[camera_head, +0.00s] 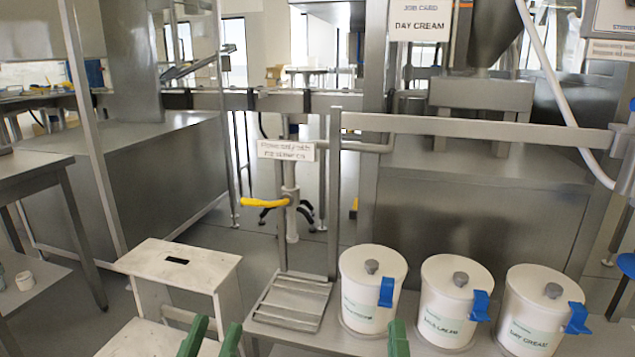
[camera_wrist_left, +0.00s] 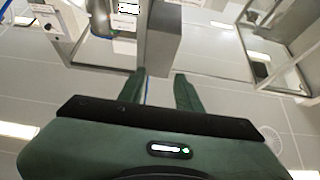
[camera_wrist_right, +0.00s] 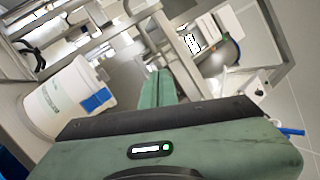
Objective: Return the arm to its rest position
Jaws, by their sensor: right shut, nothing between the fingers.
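My right gripper (camera_head: 398,338) shows at the bottom edge, in front of the white canisters. In the right wrist view its fingers (camera_wrist_right: 157,88) are together and empty. Both arms are otherwise out of the head view.
Three lidded white canisters with blue clips, left (camera_head: 368,300), middle (camera_head: 445,320) and right (camera_head: 530,325), stand on a metal bench. A step stool (camera_head: 185,262) is at left.

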